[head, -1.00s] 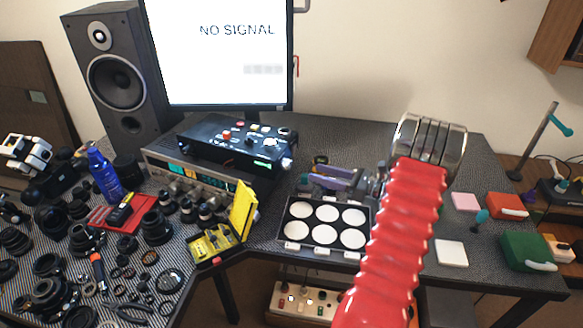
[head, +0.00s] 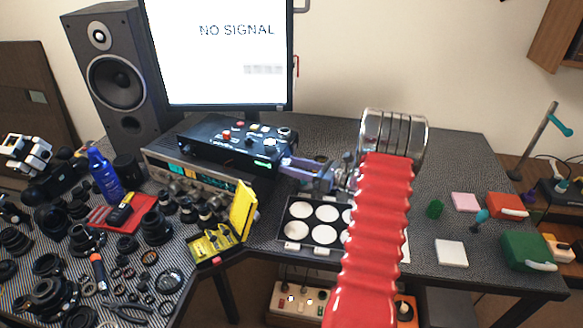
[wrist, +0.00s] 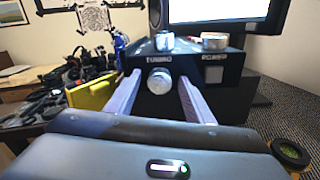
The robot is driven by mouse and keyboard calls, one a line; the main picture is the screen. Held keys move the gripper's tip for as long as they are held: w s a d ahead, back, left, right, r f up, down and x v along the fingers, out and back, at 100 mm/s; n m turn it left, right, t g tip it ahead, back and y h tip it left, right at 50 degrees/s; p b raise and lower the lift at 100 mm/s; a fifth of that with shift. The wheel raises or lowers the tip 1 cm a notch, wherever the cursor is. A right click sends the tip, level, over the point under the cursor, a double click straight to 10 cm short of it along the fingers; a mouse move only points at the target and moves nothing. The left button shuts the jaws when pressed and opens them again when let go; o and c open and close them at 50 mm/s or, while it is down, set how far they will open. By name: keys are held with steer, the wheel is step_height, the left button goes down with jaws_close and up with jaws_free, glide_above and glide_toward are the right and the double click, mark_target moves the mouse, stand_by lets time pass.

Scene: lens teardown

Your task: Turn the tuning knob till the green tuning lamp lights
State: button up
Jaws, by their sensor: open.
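The tuning knob (wrist: 160,81) is a round silver knob on the end face of a black box (wrist: 205,95), below a label that seems to read TUNING. In the wrist view it lies between the two open fingers of my gripper (wrist: 157,92), with a gap on each side. In the head view my gripper (head: 287,168) reaches the right end of the black box (head: 215,145) and hides the knob. A small green glow (head: 263,163) shows on the box's front; I cannot tell if it is the tuning lamp. No lit green lamp shows on the knob's face.
A monitor (head: 235,50) reading NO SIGNAL stands behind the box. An instrument (head: 165,165) lies under it. A yellow case (head: 243,210) stands open in front. A tray of white discs (head: 288,225) lies below my arm. The desk behind my arm is clear.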

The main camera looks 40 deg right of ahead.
steer(key=shift+c, duration=0.3)
steer(key=c, duration=1)
steer(key=shift+n, duration=1.5)
steer(key=o, duration=1.1)
steer(key=shift+c, duration=0.2)
